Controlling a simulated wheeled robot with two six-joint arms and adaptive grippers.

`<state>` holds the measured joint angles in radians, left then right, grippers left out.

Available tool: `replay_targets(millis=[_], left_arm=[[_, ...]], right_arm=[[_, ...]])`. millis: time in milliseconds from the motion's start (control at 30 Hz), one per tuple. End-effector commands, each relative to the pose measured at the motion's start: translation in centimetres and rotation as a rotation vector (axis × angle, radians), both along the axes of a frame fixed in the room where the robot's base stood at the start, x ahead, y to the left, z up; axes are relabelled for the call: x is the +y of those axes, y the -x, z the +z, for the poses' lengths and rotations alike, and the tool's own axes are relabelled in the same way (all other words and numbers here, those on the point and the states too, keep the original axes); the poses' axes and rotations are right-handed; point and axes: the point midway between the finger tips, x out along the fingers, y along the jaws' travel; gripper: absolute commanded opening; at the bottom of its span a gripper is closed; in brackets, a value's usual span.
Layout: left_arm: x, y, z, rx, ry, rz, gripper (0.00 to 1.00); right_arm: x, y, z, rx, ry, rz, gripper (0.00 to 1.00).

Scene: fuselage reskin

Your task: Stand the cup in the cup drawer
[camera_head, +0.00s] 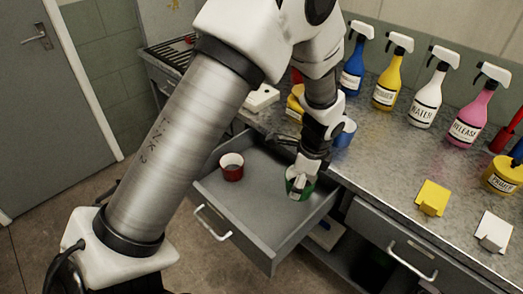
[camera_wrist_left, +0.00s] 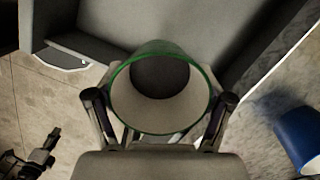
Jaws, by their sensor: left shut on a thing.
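My left gripper (camera_head: 300,181) is shut on a green cup (camera_head: 299,194), which is white inside. In the left wrist view the fingers (camera_wrist_left: 158,118) are on either side of the green cup (camera_wrist_left: 160,47), whose mouth faces the camera. In the head view the cup shows at the right part of the open drawer (camera_head: 270,256). I cannot tell whether its base touches the drawer floor. A red cup (camera_head: 232,173) stands upright in the drawer, left of the gripper.
A blue cup (camera_head: 346,134) is on the counter (camera_head: 385,150) behind the drawer; a blue cup also shows in the left wrist view (camera_wrist_left: 300,138). Several spray bottles line the wall. A yellow holder (camera_head: 433,197) and a white holder (camera_head: 493,231) are at right. The drawer's middle is clear.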

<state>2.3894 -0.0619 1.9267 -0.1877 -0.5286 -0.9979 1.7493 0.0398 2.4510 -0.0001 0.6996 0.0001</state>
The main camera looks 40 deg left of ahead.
Motion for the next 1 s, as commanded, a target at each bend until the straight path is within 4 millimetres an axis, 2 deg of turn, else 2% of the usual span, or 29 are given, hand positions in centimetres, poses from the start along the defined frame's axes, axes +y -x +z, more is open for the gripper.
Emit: replay_targets(millis=[33, 100, 300, 433, 567, 800, 1000], left_arm=[[0.7, 0.4, -1.3, -0.002, 0.002, -0.166, 0.36], [1.4, 0.9, -1.6, -0.003, 0.001, -0.427, 0.36], [2.9, 2.2, -2.6, -0.007, -0.003, -1.139, 0.36], [3.2, 2.8, -2.8, -0.005, -0.005, -1.459, 0.36], [3.3, 3.1, -3.1, -0.001, -0.007, -1.617, 0.36], [3.3, 3.2, -8.3, 0.003, -0.005, -1.644, 0.36], [3.3, 3.2, -11.1, 0.002, -0.005, -1.643, 0.36]], right_arm=[[0.0, 0.0, -2.1, -0.001, 0.0, 0.0, 0.4], [0.0, -0.1, -3.4, -0.001, 0.0, 0.0, 0.4], [0.0, -0.1, -6.7, -0.002, 0.0, 0.0, 0.4], [0.0, -0.1, -7.9, -0.002, 0.0, 0.0, 0.4], [0.0, -0.1, -8.4, -0.002, 0.0, 0.0, 0.4], [0.0, -0.1, -11.2, -0.002, 0.0, 0.0, 0.4], [0.0, -0.2, -12.9, -0.002, 0.0, 0.0, 0.4]])
